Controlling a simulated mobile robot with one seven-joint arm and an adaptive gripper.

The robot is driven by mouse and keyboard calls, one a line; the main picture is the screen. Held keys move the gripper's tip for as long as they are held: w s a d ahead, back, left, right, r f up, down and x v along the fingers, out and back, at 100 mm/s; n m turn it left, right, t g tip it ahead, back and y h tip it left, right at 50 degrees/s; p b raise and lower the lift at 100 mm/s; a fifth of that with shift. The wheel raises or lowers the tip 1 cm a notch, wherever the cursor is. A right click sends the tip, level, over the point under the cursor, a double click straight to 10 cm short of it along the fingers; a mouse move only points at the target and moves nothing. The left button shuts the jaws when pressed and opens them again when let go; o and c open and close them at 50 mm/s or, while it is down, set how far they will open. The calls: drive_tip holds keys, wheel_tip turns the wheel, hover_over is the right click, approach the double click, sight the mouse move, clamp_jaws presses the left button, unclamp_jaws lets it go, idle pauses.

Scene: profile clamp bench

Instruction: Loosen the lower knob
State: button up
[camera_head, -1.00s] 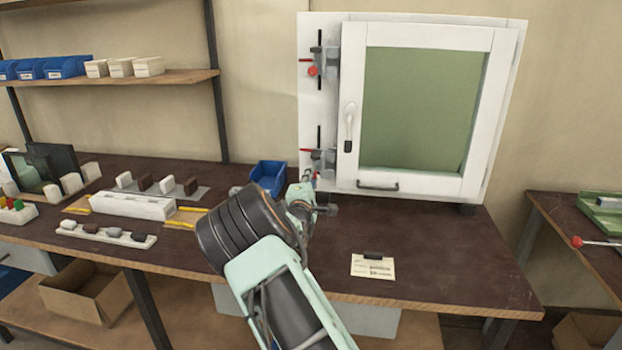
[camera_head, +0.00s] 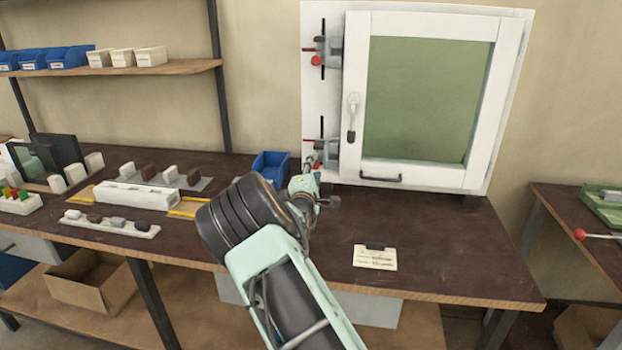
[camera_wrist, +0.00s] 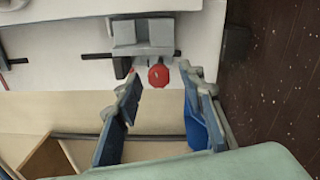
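The lower clamp (camera_head: 326,152) sits on the white board at the lower left of the window. Its red lower knob (camera_head: 313,163) is partly hidden by my gripper (camera_head: 309,172) in the head view. In the wrist view the red knob (camera_wrist: 158,76) shows clearly, below the grey clamp body (camera_wrist: 143,36). My gripper (camera_wrist: 159,81) is open in the wrist view, with one finger on each side of the knob near the fingertips. A gap shows on both sides of the knob, and I see no contact. The upper clamp's red knob (camera_head: 316,61) is well above.
A blue bin (camera_head: 271,167) is on the bench left of my gripper. A card (camera_head: 375,258) lies at the front. The bench (camera_head: 450,250) to the right is clear.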

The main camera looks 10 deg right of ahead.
drive_tip(key=v, duration=1.1)
drive_tip(key=shift+s, duration=0.2)
